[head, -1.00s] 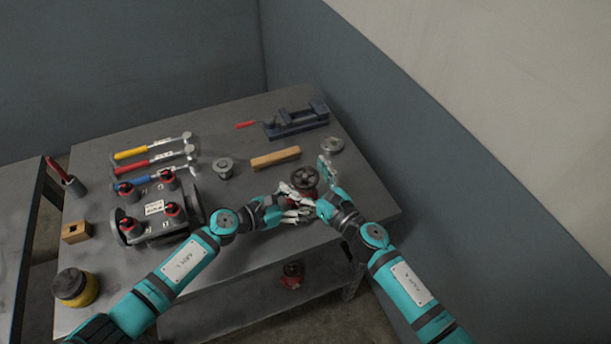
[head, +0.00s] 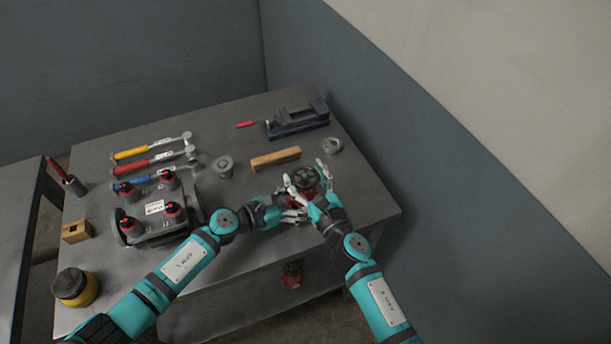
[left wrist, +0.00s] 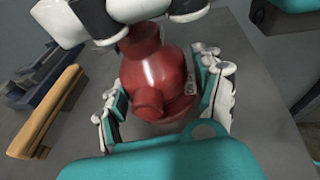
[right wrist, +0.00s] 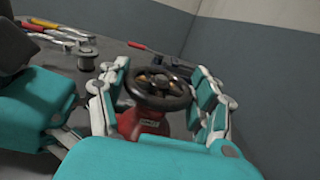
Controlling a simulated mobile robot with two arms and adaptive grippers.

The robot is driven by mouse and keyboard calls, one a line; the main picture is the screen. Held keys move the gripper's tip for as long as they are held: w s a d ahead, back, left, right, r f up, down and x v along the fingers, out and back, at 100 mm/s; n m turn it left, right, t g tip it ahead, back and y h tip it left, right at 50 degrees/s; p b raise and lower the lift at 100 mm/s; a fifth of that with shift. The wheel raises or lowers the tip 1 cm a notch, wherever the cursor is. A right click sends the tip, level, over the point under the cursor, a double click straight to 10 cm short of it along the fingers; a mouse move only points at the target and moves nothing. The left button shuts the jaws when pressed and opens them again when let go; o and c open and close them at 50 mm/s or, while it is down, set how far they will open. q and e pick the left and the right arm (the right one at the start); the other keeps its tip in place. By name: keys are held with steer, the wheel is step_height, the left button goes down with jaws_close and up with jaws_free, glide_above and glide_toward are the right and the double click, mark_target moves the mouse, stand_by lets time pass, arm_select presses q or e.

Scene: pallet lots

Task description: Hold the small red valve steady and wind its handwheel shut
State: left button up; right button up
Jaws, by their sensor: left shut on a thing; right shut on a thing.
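The small red valve stands near the table's right front edge, its dark handwheel (head: 306,177) facing up. My left gripper (head: 292,212) is low beside it, and in the left wrist view its fingers are shut on the red valve body (left wrist: 152,72) from both sides. My right gripper (head: 307,179) is above it, with its fingers on opposite sides of the handwheel, shut on the rim. The right wrist view shows the handwheel (right wrist: 159,88) between the fingers, with part of the red body (right wrist: 146,122) below. My fingers hide much of the valve in the head view.
Behind the valve lie a wooden bar (head: 275,158), a blue vise (head: 298,120) and a metal ring (head: 333,145). Hammers (head: 155,161), a flanged part (head: 222,167) and a grey unit with red knobs (head: 153,210) are left. A wall runs along the right.

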steer(key=shift+m+h, duration=0.3)
steer(key=shift+h, duration=0.1)
steer(key=o, duration=1.2)
steer(key=v, duration=1.2)
steer(key=shift+f, duration=0.1)
